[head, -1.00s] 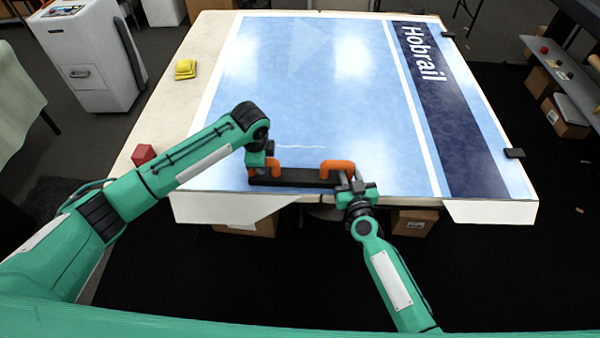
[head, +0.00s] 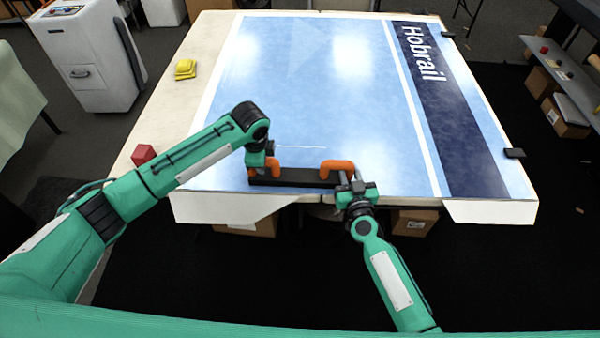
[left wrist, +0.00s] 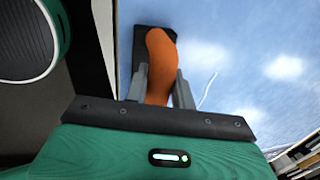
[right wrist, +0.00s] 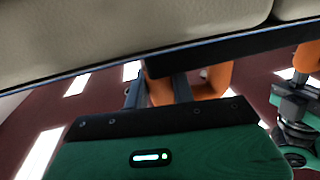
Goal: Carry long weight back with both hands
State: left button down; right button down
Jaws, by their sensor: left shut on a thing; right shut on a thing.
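The long weight (head: 297,179) is a black bar with two orange handles, at the near edge of the blue film on the table. My left gripper (head: 262,164) is shut on its left handle (head: 273,165); that handle also shows between the fingers in the left wrist view (left wrist: 160,65). My right gripper (head: 347,180) is shut on its right handle (head: 338,166); the right wrist view shows orange (right wrist: 180,88) between the fingers. The film (head: 330,100) has a dark band reading "Hobrail". Whether the bar touches the film I cannot tell.
A red cube (head: 143,154) and a yellow block (head: 185,69) lie on the table's left margin (head: 165,110). Black clips (head: 514,153) sit at the film's right edge. The film's middle is clear. A white cabinet (head: 92,60) stands at left.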

aim_at(352, 163)
pick_arm(q)
jog(key=shift+w+r, duration=0.15)
jog(key=shift+r, duration=0.1)
pick_arm(e)
jog(key=shift+w+r, duration=0.15)
jog(key=shift+r, duration=0.05)
pick_arm(q)
jog(key=shift+r, duration=0.1)
pick_arm(e)
jog(key=shift+r, duration=0.1)
